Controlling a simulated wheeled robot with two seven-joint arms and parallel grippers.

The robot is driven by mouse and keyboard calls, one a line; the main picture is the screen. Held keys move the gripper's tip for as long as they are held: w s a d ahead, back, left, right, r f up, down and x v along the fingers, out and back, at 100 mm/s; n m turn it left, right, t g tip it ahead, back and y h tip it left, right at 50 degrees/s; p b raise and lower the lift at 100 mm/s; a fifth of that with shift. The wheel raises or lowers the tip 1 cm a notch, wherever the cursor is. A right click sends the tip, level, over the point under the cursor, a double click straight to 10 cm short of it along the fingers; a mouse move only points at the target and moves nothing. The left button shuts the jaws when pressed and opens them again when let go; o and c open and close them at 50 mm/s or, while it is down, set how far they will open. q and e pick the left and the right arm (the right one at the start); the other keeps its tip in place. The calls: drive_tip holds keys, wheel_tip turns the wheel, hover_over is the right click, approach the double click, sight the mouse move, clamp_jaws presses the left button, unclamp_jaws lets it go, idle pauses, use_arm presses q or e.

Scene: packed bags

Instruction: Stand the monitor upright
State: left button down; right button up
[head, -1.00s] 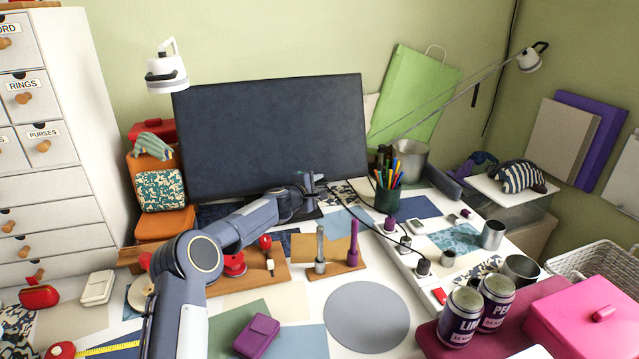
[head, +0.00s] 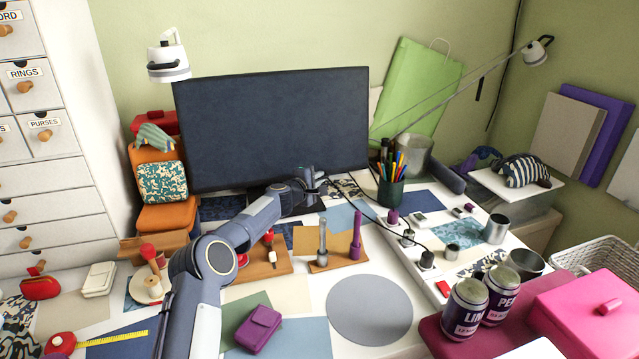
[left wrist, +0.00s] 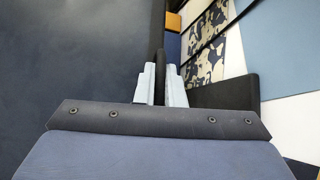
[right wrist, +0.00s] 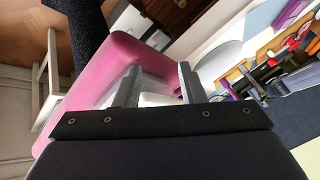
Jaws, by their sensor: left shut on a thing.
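The monitor (head: 275,130) has a wide dark screen and stands at the back of the desk in front of the green wall. Its top edge slopes up to the right in the head view; I cannot tell exactly how far it leans. A dark stand base (head: 300,207) shows partly below it, behind my arm. My left gripper (head: 309,180) is at the monitor's lower edge. In the left wrist view its fingers (left wrist: 161,85) are shut on the monitor's thin dark edge.
A pen cup (head: 391,193) and a cable lie just right of the left gripper. A wooden tool stand (head: 338,260), a grey disc (head: 369,309) and a purple purse (head: 258,330) are in front. Cans (head: 465,308) and a pink box (head: 590,315) fill the front right.

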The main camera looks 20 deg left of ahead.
use_arm(q)
drive_tip(key=shift+w+a+f+t+b, duration=0.15)
drive_tip(key=shift+w+f+t+b, duration=0.15)
drive_tip(key=shift+f+b, duration=0.3)
drive_tip(key=shift+w+a+r, duration=0.15)
drive_tip(key=shift+w+a, duration=0.05)
drive_tip(key=shift+w, duration=0.05)
drive_tip(key=shift+w+a+p, duration=0.2)
drive_tip(key=shift+w+p, duration=0.2)
drive_tip(key=shift+p, duration=0.1)
drive_tip(key=shift+a+f, duration=0.2)
use_arm(e)
drive_tip(key=shift+x, duration=0.85)
